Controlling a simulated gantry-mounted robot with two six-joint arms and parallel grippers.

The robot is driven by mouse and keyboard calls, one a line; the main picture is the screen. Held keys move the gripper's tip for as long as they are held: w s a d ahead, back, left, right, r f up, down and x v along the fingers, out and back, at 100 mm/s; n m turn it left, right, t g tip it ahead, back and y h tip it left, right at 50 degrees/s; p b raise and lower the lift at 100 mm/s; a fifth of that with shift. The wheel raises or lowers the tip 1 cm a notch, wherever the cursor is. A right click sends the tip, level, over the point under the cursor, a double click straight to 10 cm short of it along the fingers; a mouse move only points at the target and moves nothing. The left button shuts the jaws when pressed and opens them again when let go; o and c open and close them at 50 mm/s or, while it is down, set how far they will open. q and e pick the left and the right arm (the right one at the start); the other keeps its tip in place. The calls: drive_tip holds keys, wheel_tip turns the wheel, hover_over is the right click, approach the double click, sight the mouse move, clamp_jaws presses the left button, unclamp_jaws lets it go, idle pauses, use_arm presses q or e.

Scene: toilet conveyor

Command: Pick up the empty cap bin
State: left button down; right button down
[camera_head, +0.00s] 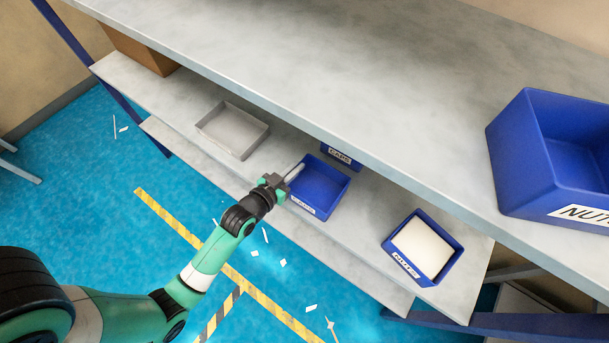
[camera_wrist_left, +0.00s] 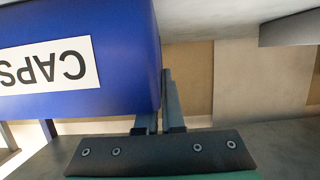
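The empty blue cap bin (camera_head: 325,186) sits on the lower shelf in the head view, its inside bare. The wrist view shows a blue bin (camera_wrist_left: 125,75) close up, with an upside-down CAPS label. My left gripper (camera_head: 292,174) is at the left wall of the empty bin, its fingers at the rim. In the wrist view the left gripper's fingers (camera_wrist_left: 160,108) are at the bin's right edge, and the bin hides part of one finger. I cannot tell whether they grip the wall. My right gripper is not in view.
Another CAPS bin (camera_head: 342,156) stands behind, partly under the upper shelf (camera_head: 330,75). A grey tray (camera_head: 232,131) lies to the left. A blue bin with a white block (camera_head: 422,246) stands to the right. A large NUTS bin (camera_head: 550,155) is on the upper shelf.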

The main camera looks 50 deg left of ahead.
use_arm(q)
wheel_tip(320, 180, up, 4)
drive_tip(key=shift+f+p, duration=0.15)
drive_tip(key=shift+p, duration=0.7)
drive_tip(key=s+d+r+p, duration=0.1)
drive_tip(key=s+d+r, duration=0.2)
drive_tip(key=d, duration=0.3)
drive_tip(key=s+d+r+p, duration=0.2)
drive_tip(key=s+d+r, duration=0.1)
drive_tip(key=d+r, duration=0.3)
drive_tip(key=shift+d+r+p, duration=0.15)
drive_tip(key=shift+d+p, duration=0.15)
drive_tip(key=shift+d, duration=0.1)
